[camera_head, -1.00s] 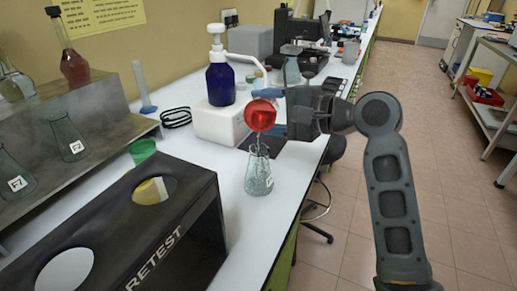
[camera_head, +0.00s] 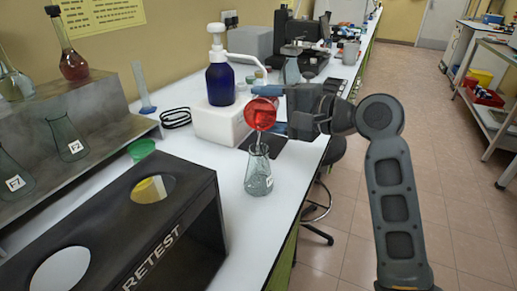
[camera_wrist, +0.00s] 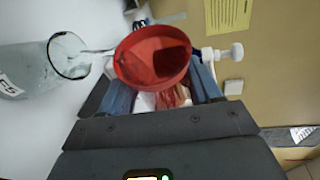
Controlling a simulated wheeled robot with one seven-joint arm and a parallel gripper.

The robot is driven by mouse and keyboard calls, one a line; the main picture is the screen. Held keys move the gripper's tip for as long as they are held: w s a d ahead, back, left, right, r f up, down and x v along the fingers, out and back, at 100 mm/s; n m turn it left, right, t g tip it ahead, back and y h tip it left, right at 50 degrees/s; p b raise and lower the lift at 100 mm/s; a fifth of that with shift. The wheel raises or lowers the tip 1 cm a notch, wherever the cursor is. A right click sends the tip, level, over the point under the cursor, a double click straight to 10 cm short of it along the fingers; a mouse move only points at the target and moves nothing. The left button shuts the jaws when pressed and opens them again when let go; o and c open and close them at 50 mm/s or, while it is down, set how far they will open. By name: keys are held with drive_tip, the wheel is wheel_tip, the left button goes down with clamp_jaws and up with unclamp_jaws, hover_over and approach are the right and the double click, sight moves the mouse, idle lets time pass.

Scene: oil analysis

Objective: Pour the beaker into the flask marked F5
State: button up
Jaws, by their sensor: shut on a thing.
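My gripper (camera_head: 285,112) is shut on a red beaker (camera_head: 262,113) and holds it above the counter, tipped with its mouth toward the camera. The beaker's open mouth also shows in the wrist view (camera_wrist: 152,55), between my fingers. A thin pale stream runs from its lip to the mouth of a clear conical flask (camera_head: 258,172) standing upright below. The flask shows in the wrist view (camera_wrist: 45,68) at the left. How much liquid is in either vessel is unclear.
A black RETEST stand (camera_head: 150,235) with round holes is at the front left. Other flasks stand on a stepped grey rack (camera_head: 110,110). A blue pump bottle (camera_head: 220,85) stands on a white block (camera_head: 215,125) behind the flask. The counter's right edge is close to the flask.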

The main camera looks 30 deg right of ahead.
drive_tip(key=shift+r+n+t+b, duration=0.3)
drive_tip(key=shift+n+b, duration=0.15)
drive_tip(key=shift+n, duration=0.15)
idle(0.4)
drive_tip(key=shift+f+b, duration=0.15)
drive_tip(key=shift+b, duration=0.2)
drive_tip(key=shift+w+d+r+p, duration=0.1)
drive_tip(key=shift+r+p, duration=0.45)
drive_tip(key=shift+p, duration=0.3)
drive_tip(key=m, duration=0.1)
drive_tip(key=f+m+g+p, duration=0.1)
drive_tip(key=m, duration=0.1)
drive_tip(key=shift+w+d+f+g, duration=0.3)
drive_tip(key=shift+d+f+g, duration=0.05)
drive_tip(key=shift+g, duration=0.05)
drive_tip(key=p, duration=0.2)
drive_tip(key=shift+a+r+p, duration=0.1)
drive_tip(key=shift+r+p, duration=0.25)
drive_tip(key=shift+f, duration=0.35)
drive_tip(key=shift+r+p, duration=0.1)
drive_tip(key=shift+p, duration=0.2)
drive_tip(key=shift+r+m+p, duration=0.1)
drive_tip(key=shift+m+p, duration=0.2)
drive_tip(key=shift+p, duration=0.05)
